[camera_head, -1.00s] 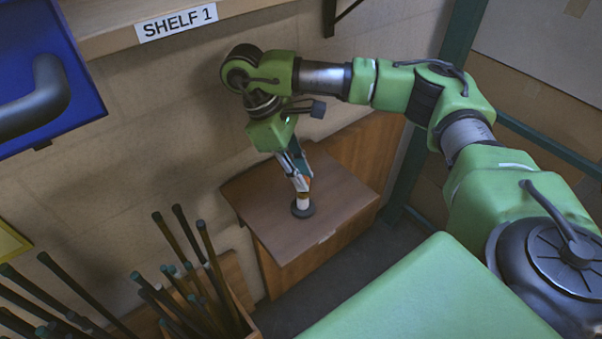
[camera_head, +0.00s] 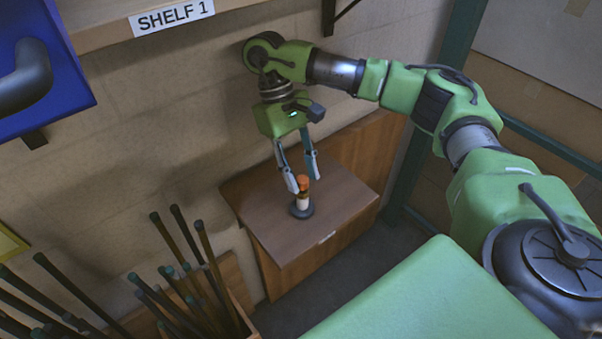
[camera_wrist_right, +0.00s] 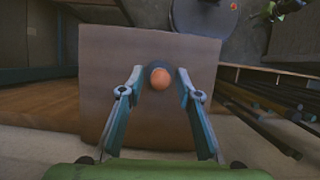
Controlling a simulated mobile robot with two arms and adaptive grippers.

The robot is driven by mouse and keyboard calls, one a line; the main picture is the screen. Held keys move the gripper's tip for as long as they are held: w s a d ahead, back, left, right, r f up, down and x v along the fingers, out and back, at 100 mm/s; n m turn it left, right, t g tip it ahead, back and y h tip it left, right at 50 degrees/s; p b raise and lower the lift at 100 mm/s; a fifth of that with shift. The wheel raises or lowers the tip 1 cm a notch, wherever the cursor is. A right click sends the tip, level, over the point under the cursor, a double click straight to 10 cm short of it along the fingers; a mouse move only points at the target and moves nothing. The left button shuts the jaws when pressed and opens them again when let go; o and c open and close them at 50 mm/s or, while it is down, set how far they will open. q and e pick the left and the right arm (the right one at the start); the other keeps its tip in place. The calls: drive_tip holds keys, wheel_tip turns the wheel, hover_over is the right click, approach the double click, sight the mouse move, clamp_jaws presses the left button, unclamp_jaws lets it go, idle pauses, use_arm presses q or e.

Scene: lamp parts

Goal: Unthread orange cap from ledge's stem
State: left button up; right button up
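The orange cap (camera_head: 303,181) sits on top of a pale stem (camera_head: 303,201) that rises from a dark round base on the brown wooden ledge (camera_head: 340,203). The stem stands upright. My right gripper (camera_head: 304,183) is open, its fingers spread just above and behind the cap. In the right wrist view the cap (camera_wrist_right: 160,78) shows from above, between and slightly beyond the two open fingertips (camera_wrist_right: 160,78), with a gap on each side. The stem is mostly hidden under the cap there.
A bin of dark rods (camera_head: 190,285) stands at the lower left, close to the ledge. The ledge around the base is clear.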

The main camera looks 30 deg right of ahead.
sight(301, 177)
drive_tip(key=shift+c, duration=0.4)
clamp_jaws()
drive_tip(key=shift+c, duration=1.8)
unclamp_jaws()
drive_tip(key=shift+n, duration=0.4)
clamp_jaws()
drive_tip(key=shift+r+p, duration=0.7)
drive_tip(key=shift+r, duration=0.25)
drive_tip(key=shift+r+p, duration=0.7)
drive_tip(key=shift+r, duration=0.1)
drive_tip(key=shift+r, duration=0.1)
